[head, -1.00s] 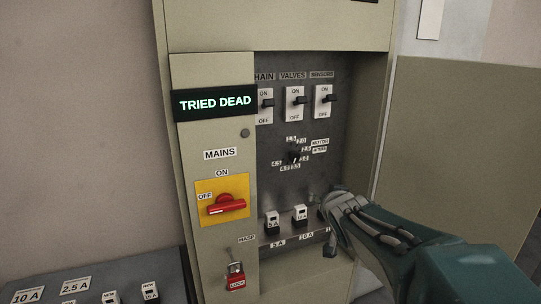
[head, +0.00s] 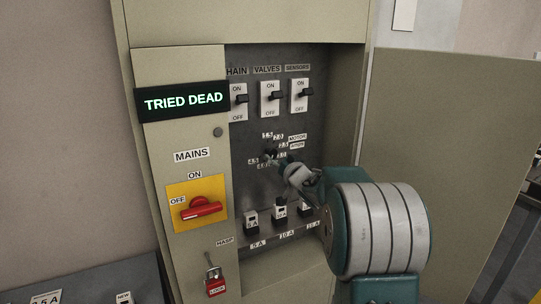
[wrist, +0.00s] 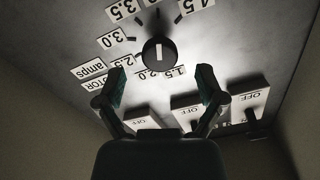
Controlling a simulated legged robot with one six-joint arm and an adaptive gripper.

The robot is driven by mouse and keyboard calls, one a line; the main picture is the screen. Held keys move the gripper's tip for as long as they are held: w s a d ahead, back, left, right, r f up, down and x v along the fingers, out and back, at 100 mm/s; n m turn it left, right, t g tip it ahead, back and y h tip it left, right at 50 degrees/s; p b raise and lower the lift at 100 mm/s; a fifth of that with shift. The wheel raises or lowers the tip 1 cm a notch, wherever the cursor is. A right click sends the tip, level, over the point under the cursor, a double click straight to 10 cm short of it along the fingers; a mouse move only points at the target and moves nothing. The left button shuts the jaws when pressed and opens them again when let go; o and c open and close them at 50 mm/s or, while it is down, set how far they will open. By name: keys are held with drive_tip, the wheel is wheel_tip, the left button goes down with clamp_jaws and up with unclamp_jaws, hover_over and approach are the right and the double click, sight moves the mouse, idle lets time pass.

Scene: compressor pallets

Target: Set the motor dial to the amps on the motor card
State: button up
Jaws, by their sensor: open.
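The motor dial (wrist: 160,53) is a round black knob with a white line, ringed by number labels from 1.5 to 4.5; I cannot tell which end of the line is the pointer. In the head view the dial (head: 270,155) is partly hidden by my arm. The MOTOR AMPS label (head: 297,142) is to its right. My gripper (wrist: 162,76) is open, its two fingers spread just short of the dial and to either side of it, apparently not touching. The fingertips are small in the head view (head: 285,165). I see no readable motor card.
Three switches sit above the dial, the valves switch (head: 272,97) among them. Fuses (head: 251,221) are in a row below. The red mains handle (head: 201,209) points to OFF, with a red padlock (head: 215,285) below. A display (head: 182,101) reads TRIED DEAD. The open door (head: 450,150) stands at right.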

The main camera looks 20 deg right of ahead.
sight(273, 155)
drive_tip(key=w, duration=0.4)
drive_tip(key=shift+w, duration=0.1)
drive_tip(key=c, duration=1.2)
